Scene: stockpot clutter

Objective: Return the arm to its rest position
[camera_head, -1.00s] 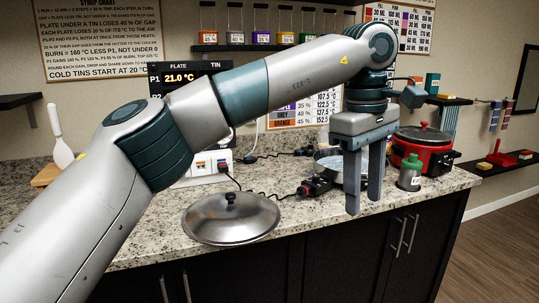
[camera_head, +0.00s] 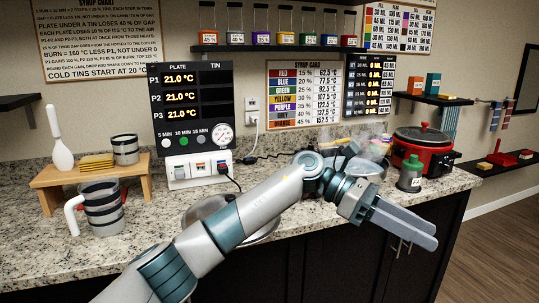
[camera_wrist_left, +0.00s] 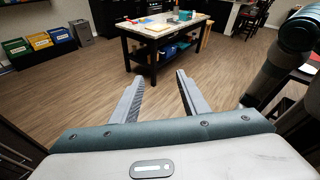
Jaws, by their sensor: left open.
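My left arm reaches in from the bottom left in the head view. Its gripper (camera_head: 405,228) points to the right, in front of the counter's front edge and above the dark cabinet doors. My right gripper does not show in the head view.
A metal lid (camera_head: 205,210) lies on the counter, partly hidden by my arm. A striped jug (camera_head: 101,207) stands at left. The wrist view shows a distant table (camera_wrist_left: 165,27).

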